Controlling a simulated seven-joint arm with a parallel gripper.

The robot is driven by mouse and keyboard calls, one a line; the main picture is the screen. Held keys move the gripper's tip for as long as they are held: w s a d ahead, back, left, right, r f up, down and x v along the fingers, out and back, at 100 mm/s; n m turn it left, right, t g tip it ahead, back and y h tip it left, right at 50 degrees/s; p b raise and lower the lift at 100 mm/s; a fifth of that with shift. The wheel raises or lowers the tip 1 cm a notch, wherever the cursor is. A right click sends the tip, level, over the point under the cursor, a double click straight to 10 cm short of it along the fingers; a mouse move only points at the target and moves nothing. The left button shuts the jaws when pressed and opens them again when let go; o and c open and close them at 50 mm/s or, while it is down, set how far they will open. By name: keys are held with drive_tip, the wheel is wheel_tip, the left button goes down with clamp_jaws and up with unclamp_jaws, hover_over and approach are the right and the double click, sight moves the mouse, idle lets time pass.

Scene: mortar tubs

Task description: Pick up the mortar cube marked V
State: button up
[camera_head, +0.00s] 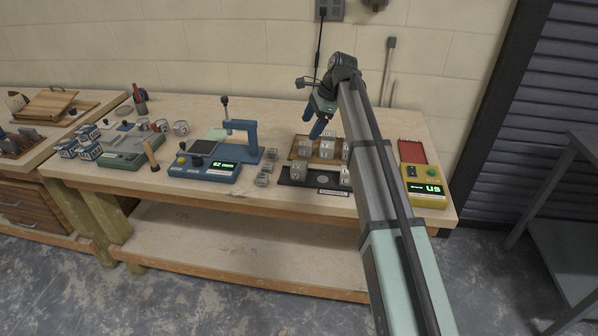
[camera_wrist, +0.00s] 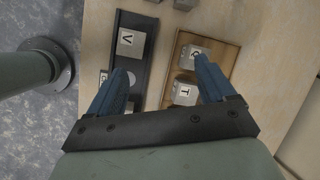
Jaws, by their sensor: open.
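The mortar cube marked V (camera_wrist: 130,41) sits on a dark plate (camera_wrist: 122,18) in the wrist view, label up, near the plate's upper end. In the head view a grey cube (camera_head: 298,171) stands on the left part of the dark plate (camera_head: 318,184); its letter is too small to read. My gripper (camera_wrist: 160,65) is open and empty above the bench, its blue fingers spread over the dark plate and the wooden tray. The V cube lies ahead of the left finger, apart from it. In the head view my gripper (camera_head: 321,123) is above the tray.
A wooden tray (camera_wrist: 221,41) beside the plate holds several lettered cubes, including one marked T (camera_wrist: 184,93). Another cube (camera_wrist: 103,76) is partly hidden by the left finger. A blue press (camera_head: 245,140) and a yellow meter (camera_head: 425,186) stand either side on the bench.

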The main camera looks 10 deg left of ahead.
drive_tip(key=s+n, duration=0.2)
drive_tip(key=n, duration=2.9)
approach(300, 165)
drive_tip(key=x, duration=0.2)
drive_tip(key=a+x, duration=0.1)
drive_tip(key=x, duration=0.2)
drive_tip(key=shift+w, duration=0.2)
drive_tip(key=shift+s+a+f, duration=0.15)
drive_tip(key=shift+f, duration=0.6)
drive_tip(key=shift+d+x, duration=0.15)
drive_tip(key=shift+x, duration=0.8)
drive_tip(key=shift+d+x, duration=0.15)
drive_tip(key=shift+x, duration=0.85)
drive_tip(key=shift+s+f, duration=0.1)
